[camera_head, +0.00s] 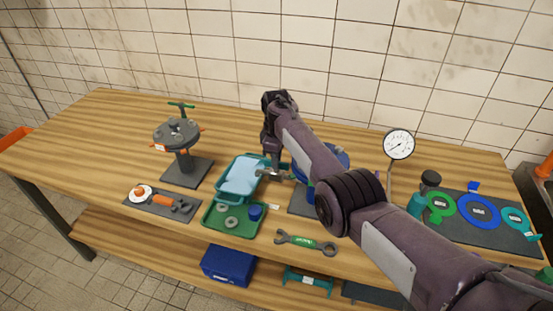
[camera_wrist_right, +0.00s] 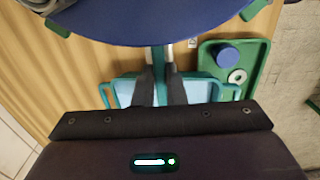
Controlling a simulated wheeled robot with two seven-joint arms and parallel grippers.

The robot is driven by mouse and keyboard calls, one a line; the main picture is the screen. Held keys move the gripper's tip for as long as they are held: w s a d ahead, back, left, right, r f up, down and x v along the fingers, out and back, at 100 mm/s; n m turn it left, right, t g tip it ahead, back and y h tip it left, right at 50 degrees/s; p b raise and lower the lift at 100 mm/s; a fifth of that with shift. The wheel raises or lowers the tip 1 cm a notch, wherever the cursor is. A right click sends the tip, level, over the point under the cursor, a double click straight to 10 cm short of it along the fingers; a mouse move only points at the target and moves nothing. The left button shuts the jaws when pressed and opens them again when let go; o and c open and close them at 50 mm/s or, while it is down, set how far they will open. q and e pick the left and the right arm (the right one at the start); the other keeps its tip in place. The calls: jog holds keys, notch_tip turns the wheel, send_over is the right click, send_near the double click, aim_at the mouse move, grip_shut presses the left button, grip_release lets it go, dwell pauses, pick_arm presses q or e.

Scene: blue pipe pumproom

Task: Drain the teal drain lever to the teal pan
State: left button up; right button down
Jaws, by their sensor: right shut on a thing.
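The teal pan (camera_head: 225,186) stands on the bench left of the blue vessel (camera_head: 341,157); its inside shows a flat light-blue surface. My right gripper (camera_head: 274,160) reaches down between the pan's right side and the vessel. In the right wrist view its fingers (camera_wrist_right: 160,85) are shut on a narrow teal bar, the drain lever (camera_wrist_right: 159,60), under the vessel's blue rim (camera_wrist_right: 165,20). The pan (camera_wrist_right: 105,90) shows behind the fingers. A grey spout (camera_head: 271,175) sits near the pan's right edge. My arm hides much of the vessel. My left gripper is not in view.
A green tray (camera_head: 207,218) with washers and a blue cap stands in front of the pan. A grey flanged stand (camera_head: 183,150) is at left. A dial gauge (camera_head: 399,144) and a mat with coloured rings (camera_head: 490,236) are at right.

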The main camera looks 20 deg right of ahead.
jog(key=shift+m, duration=0.4)
jog(key=m, duration=0.3)
jog(key=shift+r, duration=0.1)
jog(key=m, duration=0.9)
jog(key=shift+m, duration=0.4)
jog(key=m, duration=0.4)
jog(key=shift+b, duration=0.35)
jog(key=shift+m, duration=0.4)
jog(key=c, duration=1.5)
grip_release()
